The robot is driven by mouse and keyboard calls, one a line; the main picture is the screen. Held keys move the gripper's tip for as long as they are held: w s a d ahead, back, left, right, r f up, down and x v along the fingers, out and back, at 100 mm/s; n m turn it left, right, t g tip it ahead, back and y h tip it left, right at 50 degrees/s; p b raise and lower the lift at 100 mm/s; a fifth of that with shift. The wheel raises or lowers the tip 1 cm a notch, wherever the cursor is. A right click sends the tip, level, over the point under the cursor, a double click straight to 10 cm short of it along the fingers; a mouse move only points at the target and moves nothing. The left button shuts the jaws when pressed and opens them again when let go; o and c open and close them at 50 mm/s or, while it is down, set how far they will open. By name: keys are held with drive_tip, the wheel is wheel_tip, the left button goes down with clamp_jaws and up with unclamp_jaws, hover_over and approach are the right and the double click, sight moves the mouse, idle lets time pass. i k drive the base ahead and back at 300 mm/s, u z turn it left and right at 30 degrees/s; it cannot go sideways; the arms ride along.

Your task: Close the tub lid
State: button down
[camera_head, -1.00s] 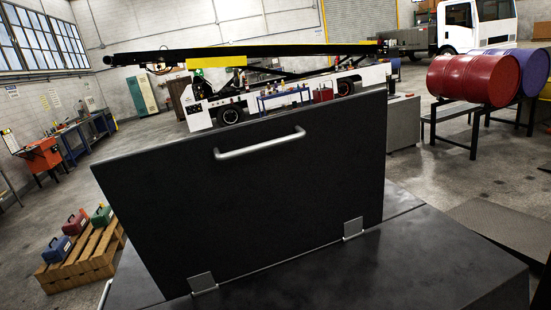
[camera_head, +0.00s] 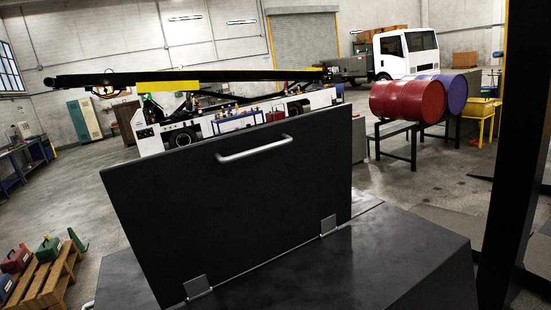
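The tub lid (camera_head: 235,205) is a flat black panel standing open and nearly upright in the middle of the view. A silver bar handle (camera_head: 254,148) sits near its top edge. The inside of the tub is hidden. My gripper is not in view, and nothing is seen touching the lid.
A dark upright post (camera_head: 513,150) stands close on the right. A wooden pallet (camera_head: 45,282) with toolboxes is at the lower left. A belt loader (camera_head: 190,128) stands behind the lid. Red (camera_head: 407,101) and purple drums lie on a rack at the right.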

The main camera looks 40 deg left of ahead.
sight(196, 218)
drive_tip(key=u, duration=0.2)
drive_tip(key=i, duration=0.85)
drive_tip(key=z, duration=0.1)
